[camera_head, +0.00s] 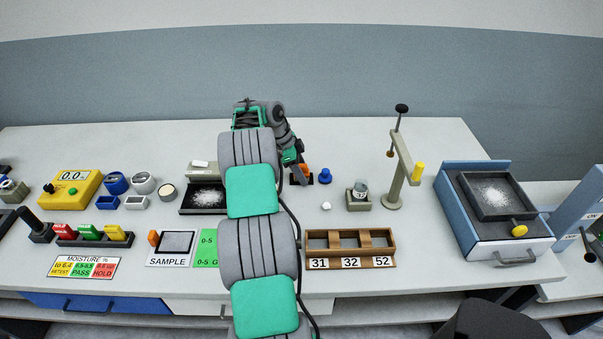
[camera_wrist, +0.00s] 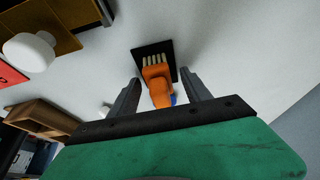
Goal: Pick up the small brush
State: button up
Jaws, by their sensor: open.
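The small brush (camera_wrist: 157,84) has an orange handle and a row of pale bristles in the wrist view. It is by a black plate (camera_wrist: 168,47) on the bench top; I cannot tell whether it rests on the plate. My gripper (camera_wrist: 161,82) is open, with one finger on each side of the orange handle in this view. I cannot tell whether the fingers touch it. In the head view my gripper (camera_head: 302,178) is low over the bench, and a bit of orange (camera_head: 304,168) shows beside it. My arm hides much of that area.
A wooden rack (camera_head: 350,262) marked 31, 32, 52 stands in front. A dark tray (camera_head: 188,208) holding white material lies left.

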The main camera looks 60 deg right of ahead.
jog(key=shift+c, duration=0.5)
grip_shut()
